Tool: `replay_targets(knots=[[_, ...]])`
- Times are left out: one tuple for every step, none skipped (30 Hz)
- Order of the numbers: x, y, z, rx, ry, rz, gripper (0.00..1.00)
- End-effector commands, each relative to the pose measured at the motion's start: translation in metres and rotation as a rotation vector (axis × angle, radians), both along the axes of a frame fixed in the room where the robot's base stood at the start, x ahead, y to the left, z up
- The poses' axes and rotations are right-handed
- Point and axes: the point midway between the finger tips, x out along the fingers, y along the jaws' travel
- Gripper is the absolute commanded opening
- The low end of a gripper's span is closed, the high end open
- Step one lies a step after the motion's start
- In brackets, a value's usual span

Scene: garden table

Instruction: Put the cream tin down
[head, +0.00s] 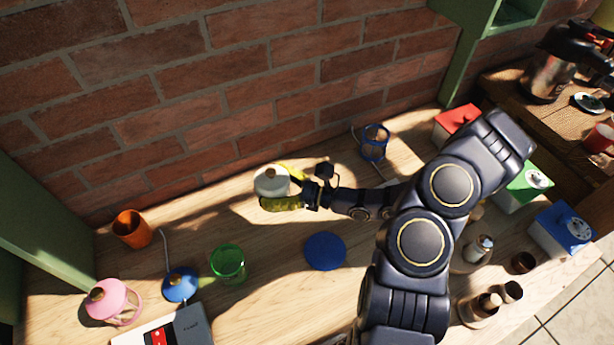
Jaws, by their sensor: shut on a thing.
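The cream tin (270,180) is a small pale round container with a darker knob on top. It is near the back of the wooden table, in front of the brick wall. My gripper (283,186) reaches it from the right, with yellow-green fingers on its near and far sides, shut on it. The fingers hide part of its side. I cannot tell whether its base touches the table.
A blue disc (325,251) lies in front of my gripper. A green cup (228,263), an orange cup (131,229) and a pink lantern (112,301) stand left. A blue-framed holder (374,142) stands behind my arm. Red (458,122), green and blue boxes stand right.

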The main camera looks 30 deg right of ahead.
Motion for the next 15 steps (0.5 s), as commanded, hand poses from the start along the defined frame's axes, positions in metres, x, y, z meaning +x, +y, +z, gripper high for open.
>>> replay_targets(knots=[[0.016, -0.017, -0.007, -0.006, 0.000, -0.066, 0.35], [0.025, -0.028, -0.011, -0.008, 0.000, -0.109, 0.35], [0.036, -0.042, -0.015, -0.007, 0.001, -0.162, 0.35], [0.044, -0.053, -0.017, -0.005, 0.000, -0.202, 0.35], [0.051, -0.064, -0.020, -0.004, -0.001, -0.243, 0.35], [0.060, -0.078, -0.022, -0.006, -0.001, -0.292, 0.35], [0.066, -0.088, -0.024, -0.004, 0.000, -0.326, 0.35], [0.071, -0.097, -0.026, -0.004, 0.001, -0.359, 0.35], [0.077, -0.109, -0.027, -0.003, 0.001, -0.397, 0.35], [0.080, -0.117, -0.028, -0.005, 0.000, -0.422, 0.35], [0.084, -0.124, -0.028, -0.005, -0.002, -0.445, 0.35], [0.087, -0.132, -0.029, -0.005, -0.002, -0.469, 0.35], [0.089, -0.136, -0.029, -0.004, -0.002, -0.484, 0.35], [0.090, -0.140, -0.030, -0.003, -0.002, -0.496, 0.35], [0.092, -0.144, -0.031, -0.001, -0.001, -0.508, 0.35]])
